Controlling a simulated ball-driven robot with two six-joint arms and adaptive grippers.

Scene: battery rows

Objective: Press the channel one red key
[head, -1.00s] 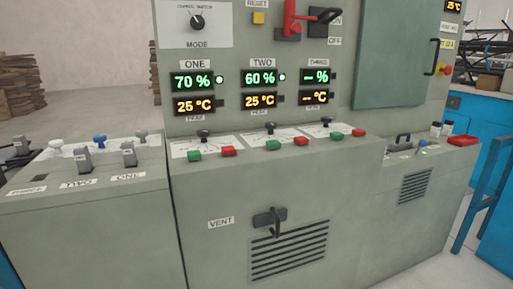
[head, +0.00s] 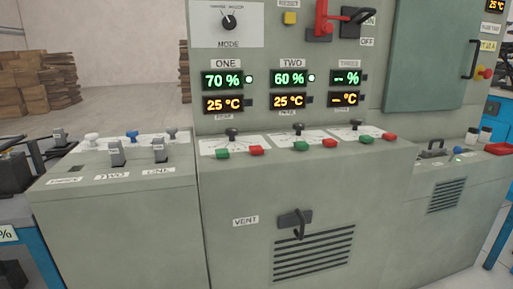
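The channel one red key (head: 256,150) sits on the cabinet's front ledge, below the display column labelled ONE (head: 225,64). A green key (head: 222,153) is just to its left, and a small black lever (head: 232,134) stands behind them. The channel one displays read 70 % (head: 222,80) in green and 25 °C (head: 223,104) in orange. A round light (head: 250,79) beside the 70 % glows pale green. Neither of my grippers is in view.
Other green and red keys sit right along the ledge, under TWO and THREE. A lower console (head: 115,190) with several levers stands left. A vent handle (head: 296,221) sticks out of the cabinet front. Blue frames stand at both sides.

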